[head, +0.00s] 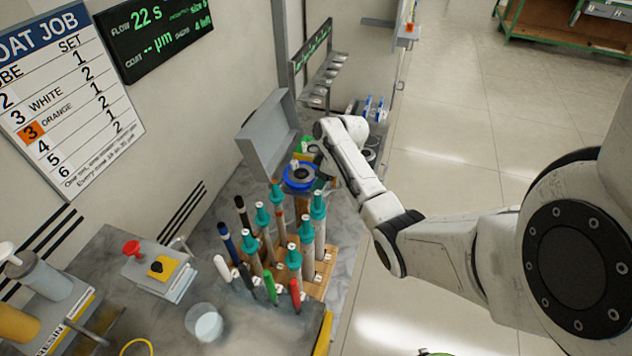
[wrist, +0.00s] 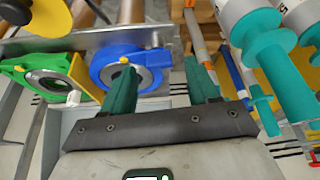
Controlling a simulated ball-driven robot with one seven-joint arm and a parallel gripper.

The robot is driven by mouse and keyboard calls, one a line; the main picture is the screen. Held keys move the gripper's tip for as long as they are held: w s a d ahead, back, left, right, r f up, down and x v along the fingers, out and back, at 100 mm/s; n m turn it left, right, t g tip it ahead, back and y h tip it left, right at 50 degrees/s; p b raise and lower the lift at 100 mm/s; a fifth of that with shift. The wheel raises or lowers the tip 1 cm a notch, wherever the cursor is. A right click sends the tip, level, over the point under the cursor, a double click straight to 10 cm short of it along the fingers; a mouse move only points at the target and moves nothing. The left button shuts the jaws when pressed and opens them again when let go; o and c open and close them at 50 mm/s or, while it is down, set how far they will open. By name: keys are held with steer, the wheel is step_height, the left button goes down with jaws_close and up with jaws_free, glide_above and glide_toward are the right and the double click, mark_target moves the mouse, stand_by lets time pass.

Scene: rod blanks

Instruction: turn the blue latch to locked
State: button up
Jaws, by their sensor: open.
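The blue latch (wrist: 103,74) is a round blue ring with a grey hub and a small yellow knob (wrist: 124,60). In the head view the blue latch (head: 299,184) sits beside the grey box-like housing. My gripper (wrist: 158,66) is open, with two green fingers apart and nothing between them. In the wrist view the left fingertip overlaps the blue ring just below the yellow knob; I cannot tell if it touches. The right finger is to the right of the ring. In the head view my wrist hides most of the gripper.
A green latch (wrist: 20,68) with a white knob is left of the blue one. A wooden rack (head: 316,287) of upright rods with teal collars stands close in front. A grey open housing (head: 268,135) is behind. The floor to the right is clear.

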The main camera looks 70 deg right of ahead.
steer(key=shift+x, duration=1)
steer(key=c, duration=1)
steer(key=shift+c, duration=0.2)
